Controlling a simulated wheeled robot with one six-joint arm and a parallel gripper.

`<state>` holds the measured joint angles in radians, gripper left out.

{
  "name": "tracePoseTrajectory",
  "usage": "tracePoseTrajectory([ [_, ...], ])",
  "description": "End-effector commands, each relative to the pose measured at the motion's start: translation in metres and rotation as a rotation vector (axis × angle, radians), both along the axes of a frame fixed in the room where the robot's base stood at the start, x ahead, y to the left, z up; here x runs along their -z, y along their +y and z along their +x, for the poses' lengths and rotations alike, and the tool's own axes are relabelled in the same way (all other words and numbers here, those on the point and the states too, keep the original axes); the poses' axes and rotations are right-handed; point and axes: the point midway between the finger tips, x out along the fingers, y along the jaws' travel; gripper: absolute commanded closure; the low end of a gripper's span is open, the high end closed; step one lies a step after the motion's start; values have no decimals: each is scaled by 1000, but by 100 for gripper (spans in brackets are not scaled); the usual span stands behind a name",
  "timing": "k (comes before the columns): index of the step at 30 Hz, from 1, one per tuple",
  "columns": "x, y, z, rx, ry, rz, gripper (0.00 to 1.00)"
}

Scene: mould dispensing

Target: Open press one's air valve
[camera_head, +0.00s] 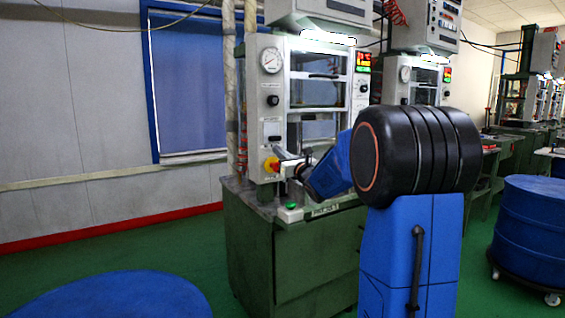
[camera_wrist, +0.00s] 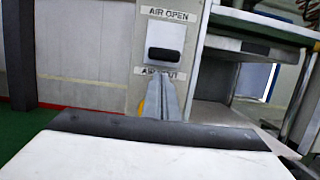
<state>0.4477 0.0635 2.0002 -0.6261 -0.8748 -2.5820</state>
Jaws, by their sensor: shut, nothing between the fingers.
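Press one (camera_head: 318,95) is the nearest press, with a gauge, knobs and a lit red display on its front. In the head view my gripper (camera_head: 281,161) is close to the left front panel, near a red and yellow knob (camera_head: 271,164).
A green cabinet (camera_head: 290,255) stands under the press, with a green button (camera_head: 291,206) on its top. Blue drums stand at the lower left (camera_head: 110,295) and right (camera_head: 530,230). More presses line the right. Green floor is open at the left.

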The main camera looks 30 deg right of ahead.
Motion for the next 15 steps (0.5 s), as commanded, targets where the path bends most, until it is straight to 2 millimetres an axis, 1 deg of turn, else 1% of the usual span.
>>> tracePoseTrajectory([
  [3,-9,0,0,0,1,1,100],
  [6,-14,0,0,0,1,1,100],
  [15,-15,0,0,0,2,2,100],
])
